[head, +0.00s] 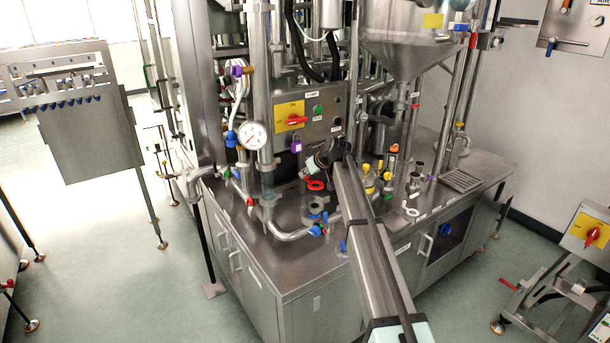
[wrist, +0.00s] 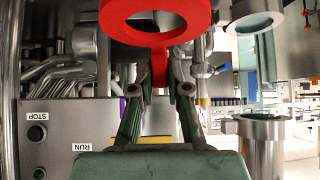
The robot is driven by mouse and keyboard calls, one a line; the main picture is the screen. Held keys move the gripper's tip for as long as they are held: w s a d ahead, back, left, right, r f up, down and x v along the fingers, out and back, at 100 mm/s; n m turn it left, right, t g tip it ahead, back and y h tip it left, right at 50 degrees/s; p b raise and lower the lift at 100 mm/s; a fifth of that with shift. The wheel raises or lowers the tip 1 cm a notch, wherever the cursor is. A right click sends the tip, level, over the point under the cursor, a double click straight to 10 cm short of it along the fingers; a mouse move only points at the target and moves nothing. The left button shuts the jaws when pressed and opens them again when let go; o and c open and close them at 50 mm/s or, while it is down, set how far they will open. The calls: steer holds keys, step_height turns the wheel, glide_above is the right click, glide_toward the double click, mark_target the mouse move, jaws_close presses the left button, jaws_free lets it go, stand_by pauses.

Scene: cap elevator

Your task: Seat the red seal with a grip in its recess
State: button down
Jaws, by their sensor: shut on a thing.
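The red seal (wrist: 156,38) is a flat ring with a grip tab reaching down between my fingers in the wrist view. My gripper (wrist: 162,84) is shut on this tab, and the ring lies beyond the fingertips, its upper edge cut off. In the head view the red seal (head: 315,187) hangs just below my gripper (head: 318,168), above the metal bench top. A round metal fitting with an open centre (head: 314,208) stands on the bench below the seal, apart from it. I cannot tell for sure whether it is the recess.
A control box (head: 305,115) with a red switch stands behind my gripper. A pressure gauge (head: 252,135) and pipes are to the left. Yellow-handled fittings (head: 369,178) stand close to the right of my arm. In the wrist view, a metal cylinder (wrist: 263,150) stands at the right.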

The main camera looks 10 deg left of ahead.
mark_target(309, 182)
steer(key=shift+a+b, duration=0.1)
steer(key=shift+b, duration=0.25)
steer(key=shift+f+b, duration=1.25)
steer(key=shift+f, duration=1.15)
steer(key=shift+b, duration=0.55)
steer(key=shift+f+b, duration=0.4)
steer(key=shift+f, duration=0.1)
stand_by(0.8)
steer(key=shift+b, duration=0.5)
stand_by(1.6)
steer(key=shift+f+b, duration=0.3)
steer(key=shift+b, duration=0.05)
stand_by(1.0)
